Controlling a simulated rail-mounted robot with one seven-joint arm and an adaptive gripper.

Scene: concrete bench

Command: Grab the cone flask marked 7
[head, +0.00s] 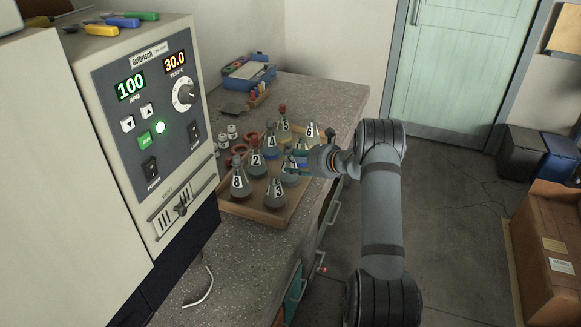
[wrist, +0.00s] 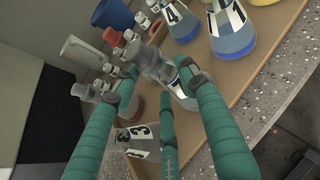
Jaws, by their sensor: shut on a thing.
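My gripper (wrist: 160,78) has green fingers closed around the neck of a cone flask with a grey stopper (wrist: 152,62) in the wrist view. Its label is mostly covered by a finger, so I cannot read its number. In the head view my gripper (head: 300,160) is low among the flasks at the right side of the tray. A flask marked 3 (wrist: 142,138) stands close by in the wrist view, partly behind my fingers. Flasks marked 4 (wrist: 178,22) and 1 (wrist: 235,38) stand beyond. I cannot clearly make out a 7.
Several flasks, including 8 (head: 239,184), 2 (head: 256,162) and 5 (head: 284,130), crowd the wooden tray (head: 252,214). The Gelbrisch unit (head: 152,120) stands at the left. A blue box (head: 248,74) is at the back. The bench front is mostly clear.

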